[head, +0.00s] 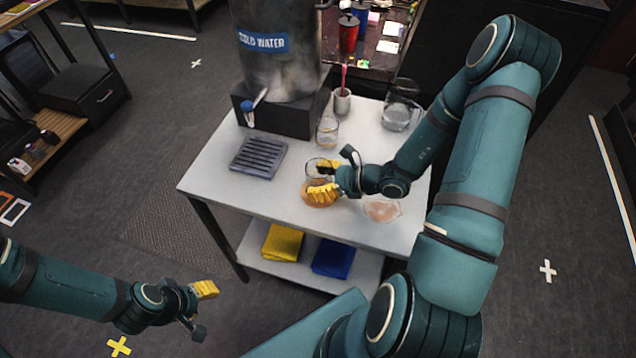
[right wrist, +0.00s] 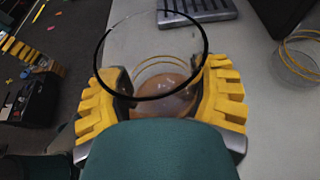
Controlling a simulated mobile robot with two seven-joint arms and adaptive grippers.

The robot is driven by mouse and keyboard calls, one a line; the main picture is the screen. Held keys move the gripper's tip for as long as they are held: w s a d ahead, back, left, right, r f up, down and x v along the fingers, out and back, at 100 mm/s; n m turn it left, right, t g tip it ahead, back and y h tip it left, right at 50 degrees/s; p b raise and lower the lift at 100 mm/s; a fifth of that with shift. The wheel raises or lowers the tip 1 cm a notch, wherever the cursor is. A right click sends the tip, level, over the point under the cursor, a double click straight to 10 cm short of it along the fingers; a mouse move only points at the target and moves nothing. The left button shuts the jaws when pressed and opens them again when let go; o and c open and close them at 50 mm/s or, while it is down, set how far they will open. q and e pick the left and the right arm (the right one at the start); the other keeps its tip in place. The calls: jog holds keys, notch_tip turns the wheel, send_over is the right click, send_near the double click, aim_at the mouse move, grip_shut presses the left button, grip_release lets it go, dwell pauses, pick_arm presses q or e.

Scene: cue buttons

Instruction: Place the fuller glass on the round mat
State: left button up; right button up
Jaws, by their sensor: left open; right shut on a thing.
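My right gripper (head: 323,181) is shut on a clear glass (head: 314,168). The glass is upright between the yellow fingers, and its dark rim shows in the right wrist view (right wrist: 152,98). The round tan mat (head: 308,200) is at or under the held glass, partly hidden by a finger. I cannot tell whether the glass touches it. A brownish round area shows through the glass, either liquid or mat. A second glass (head: 327,133), with a little amber at its bottom, stands behind; it also shows in the right wrist view (right wrist: 296,62). My left gripper (head: 203,310) is open and empty, off the table.
The white table (head: 225,165) also bears a dark ribbed tray (head: 258,158), a metal water dispenser (head: 275,65), a cup with a red stick (head: 342,102), a clear pitcher (head: 397,113) and a clear vessel with pinkish contents (head: 381,210). Yellow and blue cloths lie on the lower shelf.

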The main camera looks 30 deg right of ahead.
jog(key=shift+f, duration=0.75)
jog(key=shift+r, duration=0.1)
jog(key=o, duration=0.9)
jog(key=shift+f, duration=0.25)
jog(key=shift+c, duration=0.2)
jog(key=o, duration=0.5)
jog(key=shift+r, duration=0.1)
